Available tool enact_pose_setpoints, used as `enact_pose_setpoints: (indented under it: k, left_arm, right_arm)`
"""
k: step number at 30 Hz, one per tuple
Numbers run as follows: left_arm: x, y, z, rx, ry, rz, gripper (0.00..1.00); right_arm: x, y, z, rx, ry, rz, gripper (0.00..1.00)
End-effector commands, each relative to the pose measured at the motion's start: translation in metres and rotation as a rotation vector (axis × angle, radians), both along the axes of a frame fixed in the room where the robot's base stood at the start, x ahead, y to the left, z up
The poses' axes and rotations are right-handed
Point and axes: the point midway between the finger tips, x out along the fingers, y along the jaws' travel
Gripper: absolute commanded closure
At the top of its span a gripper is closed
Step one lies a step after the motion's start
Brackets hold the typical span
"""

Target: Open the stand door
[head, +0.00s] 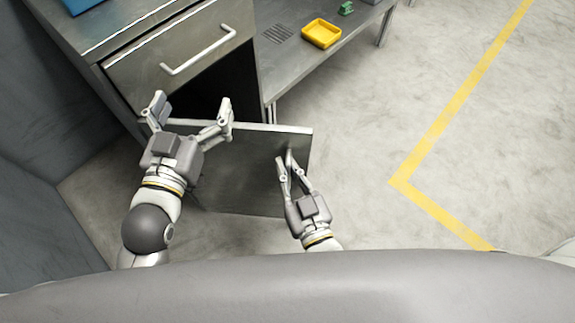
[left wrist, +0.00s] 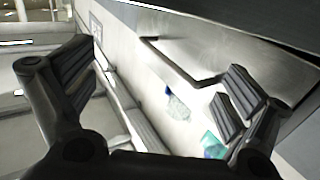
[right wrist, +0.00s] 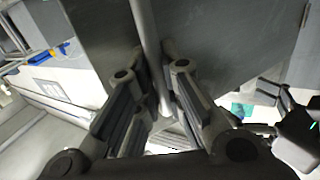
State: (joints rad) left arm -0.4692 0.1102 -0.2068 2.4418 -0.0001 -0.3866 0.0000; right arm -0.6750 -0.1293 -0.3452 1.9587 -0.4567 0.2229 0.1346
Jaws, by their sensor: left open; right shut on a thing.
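The stand door (head: 245,175) is a grey metal panel swung outward from the stand below the drawer, with the dark opening (head: 222,88) showing behind it. In the right wrist view its upright bar handle (right wrist: 147,40) runs between the fingers of my right gripper (right wrist: 157,90). My right gripper (head: 285,162) is shut on that handle near the door's right edge in the head view. My left gripper (head: 190,108) is open and empty, over the door's left part and below the drawer (head: 185,55). The door's lower left part is hidden behind my left arm.
The drawer is closed, with a pale bar handle (head: 198,52); this handle also shows in the left wrist view (left wrist: 190,75). A yellow tray (head: 321,33) and a small green object (head: 346,8) sit on the low shelf. Floor to the right is clear, marked by a yellow line (head: 455,112).

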Motion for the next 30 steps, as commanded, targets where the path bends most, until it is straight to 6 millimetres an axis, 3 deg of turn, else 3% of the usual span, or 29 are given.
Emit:
enact_pose_setpoints:
  k: [4,5,10,22,30]
  left_arm:
    - [0.000,0.000,0.000,0.000,-0.001,0.000,0.02]
    - [0.000,0.000,0.000,0.000,-0.001,0.000,0.02]
    - [0.000,0.000,0.001,0.000,-0.001,0.000,0.02]
    - [0.000,0.000,0.000,0.000,-0.001,0.000,0.02]
    - [0.000,0.000,0.000,0.000,-0.001,0.000,0.02]
  right_arm:
    - [0.001,-0.002,0.002,0.000,-0.005,-0.004,1.00]
    - [0.001,-0.002,0.002,0.000,-0.005,-0.004,0.89]
    - [0.001,-0.002,0.002,0.000,-0.005,-0.003,0.68]
    - [-0.004,-0.002,0.001,-0.001,-0.001,-0.001,0.68]
    - [-0.042,-0.014,-0.001,-0.001,0.003,-0.001,0.68]
